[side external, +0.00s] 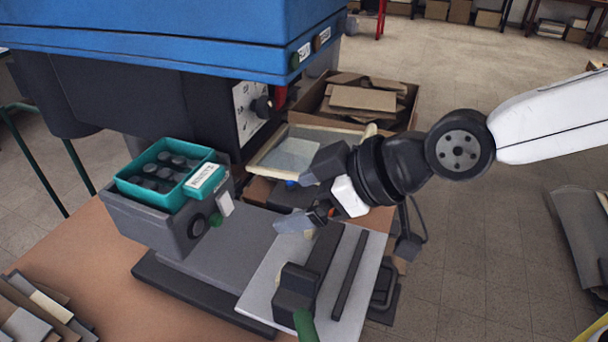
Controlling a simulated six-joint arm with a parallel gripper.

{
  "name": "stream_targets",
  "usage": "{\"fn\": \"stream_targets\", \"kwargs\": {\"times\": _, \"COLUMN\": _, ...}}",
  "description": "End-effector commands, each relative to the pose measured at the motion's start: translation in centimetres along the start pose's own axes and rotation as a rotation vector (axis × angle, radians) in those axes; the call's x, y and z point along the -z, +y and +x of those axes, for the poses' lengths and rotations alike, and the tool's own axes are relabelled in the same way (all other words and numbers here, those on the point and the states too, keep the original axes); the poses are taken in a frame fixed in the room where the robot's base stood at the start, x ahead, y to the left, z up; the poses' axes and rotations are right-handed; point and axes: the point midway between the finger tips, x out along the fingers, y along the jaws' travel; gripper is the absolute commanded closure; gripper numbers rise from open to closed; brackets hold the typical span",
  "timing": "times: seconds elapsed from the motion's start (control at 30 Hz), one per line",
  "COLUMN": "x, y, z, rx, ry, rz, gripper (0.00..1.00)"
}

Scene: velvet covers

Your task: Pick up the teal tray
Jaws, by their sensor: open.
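The teal tray (167,198) sits on top of a grey box-like housing (155,231) at the left of the side external view. It holds several dark round pieces and has a white label on its right side. My gripper (288,208) is open and stands to the right of the tray, apart from it, above the grey machine bed. Its dark upper finger and lower greyish finger point left, with nothing seen between them. The underside of the tray is hidden in the housing.
A large blue machine head (190,38) overhangs the tray from behind. A white plate with a black clamp (296,288) lies below my gripper. Cardboard boxes (362,98) stand behind. Flat pieces (35,312) lie at the lower left of the brown tabletop (75,260).

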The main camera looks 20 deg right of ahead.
Motion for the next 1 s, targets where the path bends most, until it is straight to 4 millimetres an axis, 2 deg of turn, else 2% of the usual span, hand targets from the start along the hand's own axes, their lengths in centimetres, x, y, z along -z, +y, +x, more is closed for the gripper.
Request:
{"fn": "stream_targets", "kwargs": {"times": 0.1, "x": 2.3, "y": -0.1, "z": 1.1, "rx": -0.027, "ry": 0.107, "rz": 0.02, "gripper": 0.0}}
{"fn": "stream_targets", "kwargs": {"times": 0.3, "x": 4.8, "y": -0.5, "z": 1.8, "rx": -0.04, "ry": 0.228, "rz": 0.046, "gripper": 0.0}}
{"fn": "stream_targets", "kwargs": {"times": 0.67, "x": 5.4, "y": -0.6, "z": 2.1, "rx": -0.041, "ry": 0.256, "rz": 0.051, "gripper": 0.0}}
{"fn": "stream_targets", "kwargs": {"times": 1.0, "x": 5.9, "y": -0.5, "z": 4.1, "rx": -0.041, "ry": 0.253, "rz": 0.05, "gripper": 0.0}}
